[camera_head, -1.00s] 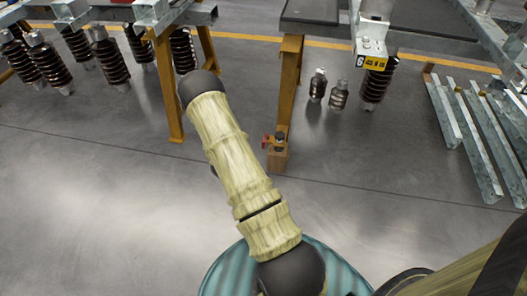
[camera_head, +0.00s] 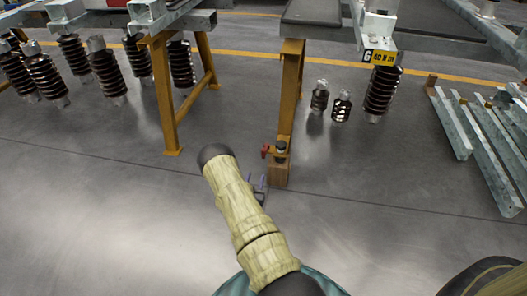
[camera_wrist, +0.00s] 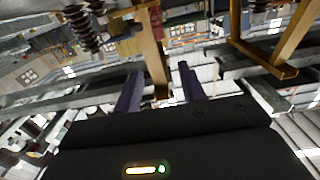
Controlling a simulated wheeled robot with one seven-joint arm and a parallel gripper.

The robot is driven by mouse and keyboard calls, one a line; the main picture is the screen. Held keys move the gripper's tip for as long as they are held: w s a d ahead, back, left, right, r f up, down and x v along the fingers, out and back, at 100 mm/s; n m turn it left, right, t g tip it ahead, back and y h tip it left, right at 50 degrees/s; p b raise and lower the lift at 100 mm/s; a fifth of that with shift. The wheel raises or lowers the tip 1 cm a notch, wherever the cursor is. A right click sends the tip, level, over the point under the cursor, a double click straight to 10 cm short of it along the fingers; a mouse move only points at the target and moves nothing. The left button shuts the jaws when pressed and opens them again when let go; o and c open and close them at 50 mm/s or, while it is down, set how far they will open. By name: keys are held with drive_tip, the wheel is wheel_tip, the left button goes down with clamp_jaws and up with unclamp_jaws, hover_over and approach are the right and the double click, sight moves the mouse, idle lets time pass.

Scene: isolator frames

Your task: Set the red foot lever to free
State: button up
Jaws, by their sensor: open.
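The red foot lever (camera_head: 266,151) sticks out to the left of a dark round knob (camera_head: 281,147) at the bottom of a yellow trestle leg (camera_head: 291,95). Below the knob is a brown block (camera_head: 279,175) on the floor. My gripper (camera_head: 260,186) shows in the head view just left of and in front of that block, partly hidden by my forearm. In the wrist view, the two purple-grey fingers of my gripper (camera_wrist: 160,86) stand apart with nothing held between them. A yellow leg (camera_wrist: 152,50) rises beyond the gap. I cannot make out the lever clearly there.
Another yellow trestle (camera_head: 166,100) stands to the left, with several ribbed brown insulators (camera_head: 105,70) behind it. Two small insulators (camera_head: 341,106) and a taller one (camera_head: 382,90) stand right of the leg. Galvanised beams (camera_head: 485,150) lie far right. The floor in front is clear.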

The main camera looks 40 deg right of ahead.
sight(263, 152)
drive_tip(key=b+x, duration=0.8)
drive_tip(key=x, duration=0.8)
drive_tip(key=shift+w+d+f, duration=0.15)
drive_tip(key=shift+d, duration=0.15)
drive_tip(key=shift+w+d, duration=0.25)
clamp_jaws()
